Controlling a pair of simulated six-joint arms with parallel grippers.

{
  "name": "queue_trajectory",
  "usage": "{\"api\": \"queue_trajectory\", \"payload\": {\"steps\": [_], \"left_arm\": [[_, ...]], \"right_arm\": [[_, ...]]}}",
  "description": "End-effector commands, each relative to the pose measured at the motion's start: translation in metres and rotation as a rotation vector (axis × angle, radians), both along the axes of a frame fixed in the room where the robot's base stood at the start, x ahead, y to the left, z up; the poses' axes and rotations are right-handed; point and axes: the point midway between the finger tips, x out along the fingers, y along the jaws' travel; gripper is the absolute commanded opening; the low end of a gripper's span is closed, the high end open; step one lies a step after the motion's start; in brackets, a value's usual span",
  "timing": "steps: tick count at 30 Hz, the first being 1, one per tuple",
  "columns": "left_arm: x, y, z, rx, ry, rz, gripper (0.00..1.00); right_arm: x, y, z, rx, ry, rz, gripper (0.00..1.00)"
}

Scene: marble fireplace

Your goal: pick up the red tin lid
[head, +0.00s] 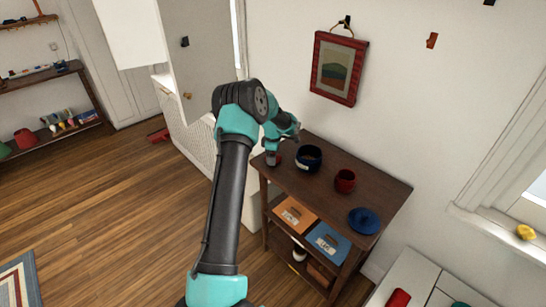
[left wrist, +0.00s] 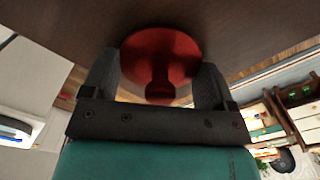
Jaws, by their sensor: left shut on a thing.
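The red tin lid (left wrist: 160,52) is round with a knob-like grip facing my left gripper (left wrist: 158,72) in the left wrist view. The gripper's dark fingers sit on either side of it, and the gripper is shut on it. In the head view, my left gripper (head: 271,158) is at the left end of the dark wooden table top (head: 318,180). I cannot tell whether the lid still touches the table top. My right gripper is not in view.
On the table, a dark blue pot (head: 309,158) stands close right of the gripper, then a red cup (head: 345,181) and a blue lid (head: 364,221). An orange box (head: 295,214) and a blue box (head: 328,243) lie on the shelf below. A red-framed picture (head: 338,69) hangs above.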

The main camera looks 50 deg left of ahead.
Motion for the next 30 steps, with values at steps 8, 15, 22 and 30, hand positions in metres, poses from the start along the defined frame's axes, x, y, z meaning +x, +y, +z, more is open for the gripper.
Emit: {"api": "queue_trajectory", "payload": {"steps": [8, 15, 22, 30], "left_arm": [[0.000, 0.001, 0.024, 0.002, -0.002, 0.000, 0.57], [-0.011, -0.012, 0.036, 0.000, 0.002, -0.002, 0.57], [-0.035, -0.040, 0.040, -0.001, 0.002, -0.003, 0.57], [-0.071, -0.082, 0.045, -0.001, 0.000, -0.002, 0.57]], "right_arm": [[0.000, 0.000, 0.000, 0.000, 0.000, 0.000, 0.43], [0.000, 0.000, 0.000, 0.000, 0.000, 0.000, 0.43], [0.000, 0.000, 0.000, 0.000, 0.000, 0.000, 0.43], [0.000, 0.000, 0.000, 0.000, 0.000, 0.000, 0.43]]}}
